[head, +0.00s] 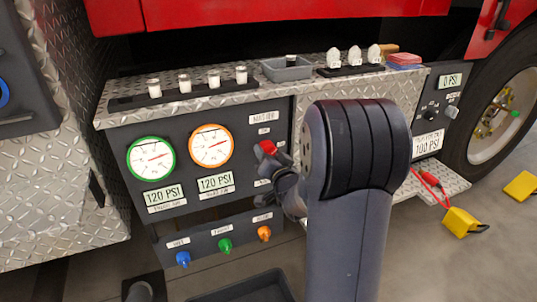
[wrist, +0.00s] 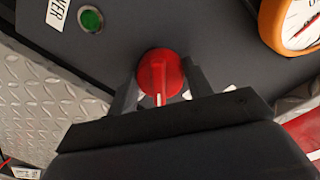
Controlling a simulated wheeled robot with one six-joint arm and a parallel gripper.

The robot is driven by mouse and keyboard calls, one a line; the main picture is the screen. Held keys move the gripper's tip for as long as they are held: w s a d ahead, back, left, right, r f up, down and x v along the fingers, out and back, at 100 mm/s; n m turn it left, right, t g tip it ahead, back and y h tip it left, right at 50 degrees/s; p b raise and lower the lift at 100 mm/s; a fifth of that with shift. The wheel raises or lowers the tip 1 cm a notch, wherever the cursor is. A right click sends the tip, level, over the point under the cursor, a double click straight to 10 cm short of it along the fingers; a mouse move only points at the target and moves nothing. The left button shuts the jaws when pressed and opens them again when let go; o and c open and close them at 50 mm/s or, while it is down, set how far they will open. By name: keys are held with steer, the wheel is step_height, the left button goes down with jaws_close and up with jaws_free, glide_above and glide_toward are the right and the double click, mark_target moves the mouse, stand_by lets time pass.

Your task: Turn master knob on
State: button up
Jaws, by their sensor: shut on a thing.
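The red master knob (head: 268,147) is on the dark panel under the MASTER label (head: 263,119). In the wrist view the knob (wrist: 158,72) is a red disc with a raised bar and a white mark pointing down in the picture. My gripper (wrist: 161,82) has a finger on each side of the knob and is shut on it. In the head view my gripper (head: 280,163) reaches the knob from below, and my arm hides part of the panel to its right. A green lamp (wrist: 90,18) sits beside a partly cut-off label in the wrist view.
Two gauges, green-rimmed (head: 151,157) and orange-rimmed (head: 211,145), are left of the knob. Blue (head: 183,258), green (head: 225,245) and orange (head: 264,233) knobs are below. White-capped items and a grey tray (head: 288,69) stand on the ledge above. Yellow chocks (head: 462,222) lie at right.

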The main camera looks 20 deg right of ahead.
steer(key=m+p, duration=0.1)
steer(key=m, duration=0.3)
steer(key=shift+r+p, duration=0.2)
steer(key=shift+p, duration=0.2)
steer(key=shift+m+y+p, duration=0.5)
steer(key=shift+m+p, duration=0.2)
steer(key=shift+m, duration=0.8)
steer(key=o, duration=1)
steer(key=shift+f, duration=0.1)
steer(key=s, duration=0.3)
steer(key=s+p, duration=0.1)
steer(key=s, duration=0.3)
steer(key=s+r, duration=0.1)
steer(key=s, duration=0.2)
steer(key=shift+s+p, duration=0.4)
